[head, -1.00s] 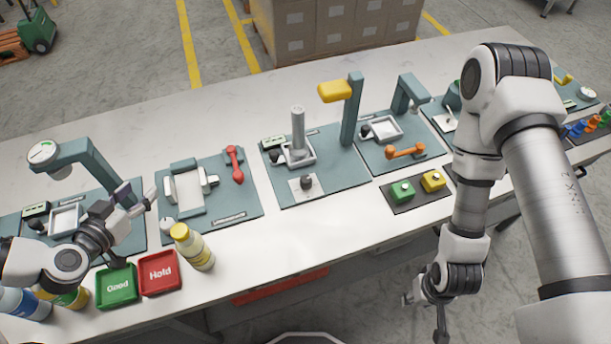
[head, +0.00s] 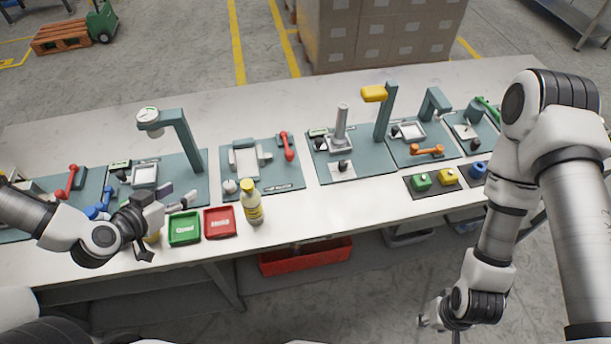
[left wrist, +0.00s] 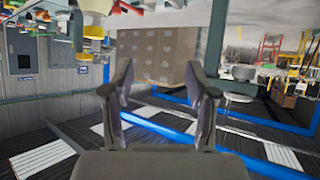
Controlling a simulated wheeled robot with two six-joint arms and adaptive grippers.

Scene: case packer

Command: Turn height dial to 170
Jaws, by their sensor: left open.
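A round white-faced dial (head: 148,115) tops a teal post on the left-middle station; its reading is too small to make out. Other knobs that could be the height dial are a white round knob (head: 230,186) on the station to its right and a black knob (head: 343,166) on the tall-column station. No label tells which one it is. My left gripper (head: 176,196) is open and empty above the table's front part, near the green tray. Its two spread fingers show in the left wrist view (left wrist: 160,85). My right gripper (head: 438,318) hangs low before the table, its fingers unclear.
A green tray (head: 185,228), a red tray (head: 220,222) and a yellow-capped bottle (head: 252,205) stand at the table's front edge. A red bin (head: 305,256) is below. Stacked cartons (head: 375,35) stand behind the table. Bare tabletop lies behind the stations.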

